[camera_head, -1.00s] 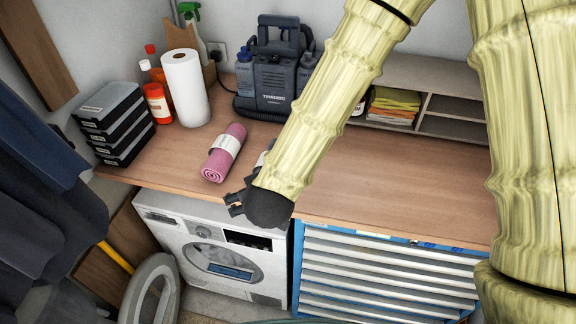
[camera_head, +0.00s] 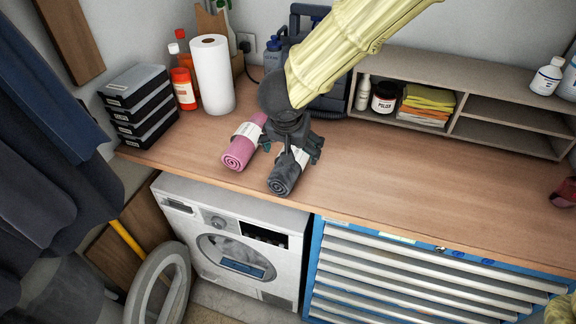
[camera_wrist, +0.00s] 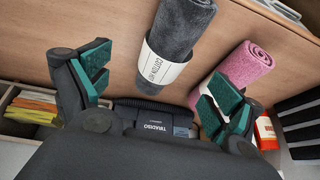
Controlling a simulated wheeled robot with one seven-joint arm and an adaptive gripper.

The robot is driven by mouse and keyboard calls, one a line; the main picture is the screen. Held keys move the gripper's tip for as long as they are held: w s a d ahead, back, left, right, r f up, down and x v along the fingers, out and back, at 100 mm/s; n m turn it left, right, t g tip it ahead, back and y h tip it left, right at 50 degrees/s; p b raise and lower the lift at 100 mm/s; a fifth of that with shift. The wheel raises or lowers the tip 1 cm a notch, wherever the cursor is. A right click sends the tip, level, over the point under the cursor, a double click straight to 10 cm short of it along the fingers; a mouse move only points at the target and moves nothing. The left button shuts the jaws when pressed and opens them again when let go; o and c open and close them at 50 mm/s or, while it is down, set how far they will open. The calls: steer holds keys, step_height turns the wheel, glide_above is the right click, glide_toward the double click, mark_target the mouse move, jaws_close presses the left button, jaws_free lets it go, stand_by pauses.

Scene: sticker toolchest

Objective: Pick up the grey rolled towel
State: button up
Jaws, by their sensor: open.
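The grey rolled towel (camera_head: 284,178) lies on the wooden worktop with a white paper band around it. Its rolled end faces the front edge. My gripper (camera_head: 296,152) is open above the towel's band and far part, which it partly hides. In the wrist view the grey towel (camera_wrist: 180,32) lies between the lines of my two spread fingers (camera_wrist: 158,90), its band showing the printed text. I cannot tell how high the fingers are above it.
A pink rolled towel (camera_head: 240,153) lies close left of the grey one. A paper towel roll (camera_head: 213,75), bottles and stacked black cases (camera_head: 139,105) stand further left. A low shelf (camera_head: 480,122) stands behind.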

steer(key=shift+w+a+r+m, duration=0.3)
steer(key=shift+a+m, duration=0.1)
steer(key=shift+a, duration=0.2)
steer(key=shift+w+f, duration=0.1)
steer(key=shift+f, duration=0.05)
steer(key=shift+g, duration=0.3)
steer(key=x, duration=0.5)
steer(key=shift+w+a+f, duration=0.1)
steer(key=shift+a, duration=0.05)
steer(key=shift+w+f, duration=0.15)
steer(key=shift+f, duration=0.1)
steer(key=shift+d+p+x, duration=0.2)
steer(key=shift+p+x, duration=0.05)
steer(key=shift+x, duration=0.9)
steer(key=shift+d+p+x, duration=0.2)
steer(key=shift+x, duration=1)
steer(key=shift+w+r, duration=0.1)
steer(key=c, duration=1.2)
